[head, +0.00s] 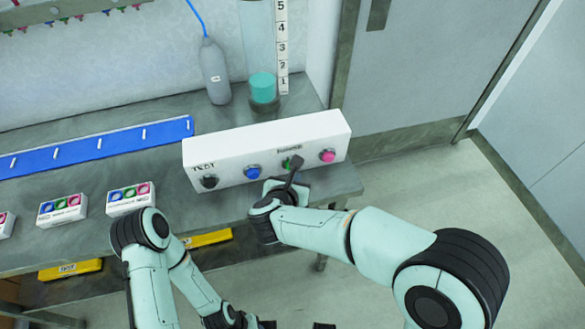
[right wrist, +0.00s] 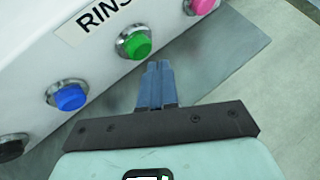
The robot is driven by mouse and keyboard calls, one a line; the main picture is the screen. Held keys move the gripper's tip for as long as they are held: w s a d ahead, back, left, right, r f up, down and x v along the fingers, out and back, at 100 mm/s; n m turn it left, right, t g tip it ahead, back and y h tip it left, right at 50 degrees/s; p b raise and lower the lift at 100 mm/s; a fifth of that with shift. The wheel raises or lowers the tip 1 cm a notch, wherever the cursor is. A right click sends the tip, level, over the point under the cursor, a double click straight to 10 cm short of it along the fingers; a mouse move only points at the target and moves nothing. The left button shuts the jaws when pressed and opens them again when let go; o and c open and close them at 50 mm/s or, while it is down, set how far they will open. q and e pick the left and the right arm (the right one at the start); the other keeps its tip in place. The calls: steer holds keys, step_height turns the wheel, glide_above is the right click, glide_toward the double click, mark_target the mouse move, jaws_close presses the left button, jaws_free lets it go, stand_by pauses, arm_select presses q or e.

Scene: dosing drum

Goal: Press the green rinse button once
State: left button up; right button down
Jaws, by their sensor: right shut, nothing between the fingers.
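The green rinse button (right wrist: 135,45) sits in a metal collar on the front of a white control box (head: 228,153), under a partly visible label starting "RINS" in the right wrist view. In the head view the green button (head: 286,164) is partly hidden by my right gripper (head: 293,166). That gripper is shut and empty, its fingers (right wrist: 158,68) close together in front of the green button. In the right wrist view a small gap seems to show between fingertips and button. My left arm hangs low, and its gripper is mostly cut off at the bottom edge.
The box also carries a black knob (head: 209,182), a blue button (head: 253,171) left of green and a pink button (head: 327,156) right of it. Small button boxes (head: 130,198) stand on the bench at left. A grey bottle (head: 215,72) and clear cylinder stand behind.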

steer(key=shift+s+d+b, duration=0.2)
steer(key=shift+s+b, duration=0.2)
steer(key=shift+s, duration=0.25)
steer(key=s, duration=0.1)
steer(key=s+d+b, duration=0.1)
steer(key=s, duration=0.1)
steer(key=shift+s+d, duration=0.1)
steer(key=shift+s, duration=0.15)
stand_by(0.5)
